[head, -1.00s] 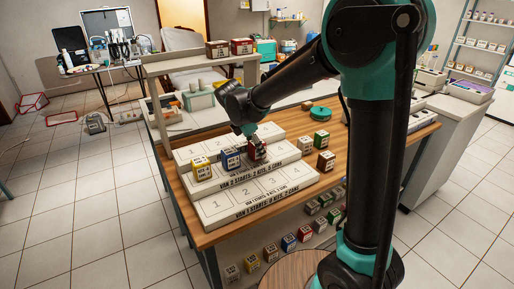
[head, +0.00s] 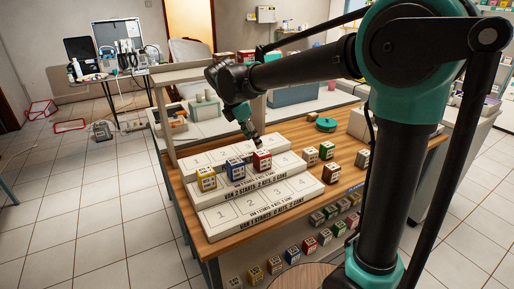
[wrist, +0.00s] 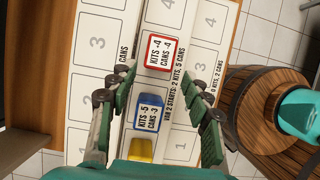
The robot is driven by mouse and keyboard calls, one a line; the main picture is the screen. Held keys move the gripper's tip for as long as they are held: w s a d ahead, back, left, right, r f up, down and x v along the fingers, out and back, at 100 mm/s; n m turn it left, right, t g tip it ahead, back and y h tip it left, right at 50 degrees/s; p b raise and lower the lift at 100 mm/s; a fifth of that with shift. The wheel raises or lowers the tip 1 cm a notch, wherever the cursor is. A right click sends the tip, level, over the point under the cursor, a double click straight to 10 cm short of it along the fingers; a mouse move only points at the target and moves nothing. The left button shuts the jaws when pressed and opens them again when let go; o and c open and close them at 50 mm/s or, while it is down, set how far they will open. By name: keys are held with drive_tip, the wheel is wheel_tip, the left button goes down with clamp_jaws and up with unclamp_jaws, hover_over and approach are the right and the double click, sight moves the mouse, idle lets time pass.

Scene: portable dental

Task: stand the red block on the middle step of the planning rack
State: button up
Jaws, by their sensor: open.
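The planning rack (head: 245,208) is a white stepped stand with numbered squares on a wooden table. The red block (head: 262,160) stands upright on its middle step, to the right of the blue block (head: 235,172) and the yellow block (head: 206,180). In the wrist view the red block (wrist: 160,52) shows its white top with black print. The blue block (wrist: 149,113) lies below it, with the yellow block (wrist: 140,148) partly cut off. My gripper (head: 257,139) is above and behind the red block, apart from it. Its fingers (wrist: 160,82) are spread wide and hold nothing.
Several loose blocks (head: 326,150) stand on the table (head: 345,175) right of the rack, near a green round object (head: 326,124). A raised shelf stands behind the rack. More blocks sit on a lower shelf at the front. A wooden barrel (wrist: 262,110) shows in the wrist view.

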drive_tip(key=s+d+f+m, duration=0.1)
drive_tip(key=d+f+m, duration=0.2)
drive_tip(key=d+m, duration=0.1)
drive_tip(key=s+d+f+m+y, duration=0.1)
drive_tip(key=s+d+f+m, duration=0.1)
drive_tip(key=d+m, duration=0.2)
drive_tip(key=s+d+f+m+y, duration=0.1)
drive_tip(key=s+d+f+m, duration=0.1)
drive_tip(key=d, duration=0.7)
drive_tip(key=shift+s+d+f+m, duration=0.1)
drive_tip(key=shift+s+f+m, duration=0.05)
drive_tip(key=shift+f+m, duration=0.75)
drive_tip(key=s+d+f+m+t+y, duration=0.1)
drive_tip(key=s+d+f+m, duration=0.8)
drive_tip(key=m, duration=0.4)
drive_tip(key=s+f, duration=0.1)
drive_tip(key=s, duration=0.1)
drive_tip(key=shift+s+d+t+y, duration=0.3)
drive_tip(key=shift+s+d+t, duration=0.05)
drive_tip(key=shift+d+t, duration=0.05)
drive_tip(key=shift+r, duration=0.1)
